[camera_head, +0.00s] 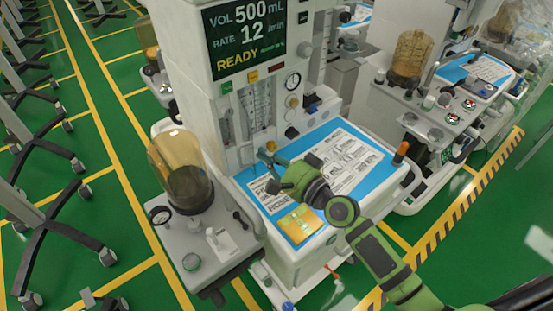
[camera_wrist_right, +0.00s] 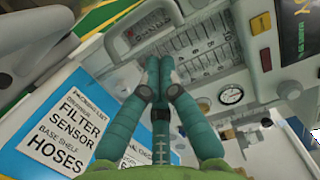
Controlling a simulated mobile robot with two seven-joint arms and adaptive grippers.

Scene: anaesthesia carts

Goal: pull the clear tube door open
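The clear tube door (camera_head: 257,108) is on the front of the white cart, over several upright scale tubes. It looks closed and flush with the panel. In the right wrist view the scaled tube panel (camera_wrist_right: 205,42) lies beyond the fingertips. My right gripper (camera_head: 264,158) is in front of the cart, below the door and above the blue shelf mat. In the right wrist view its teal fingers (camera_wrist_right: 160,62) are together, with nothing visible between them. I cannot tell whether the tips touch the panel. My left gripper is out of view.
The shelf mat (camera_head: 372,157) holds printed sheets and a yellow card (camera_head: 299,224). An amber dome (camera_head: 180,172) stands left of the shelf. A gauge (camera_head: 293,81) and knobs sit right of the door. Another cart (camera_head: 425,115) stands to the right.

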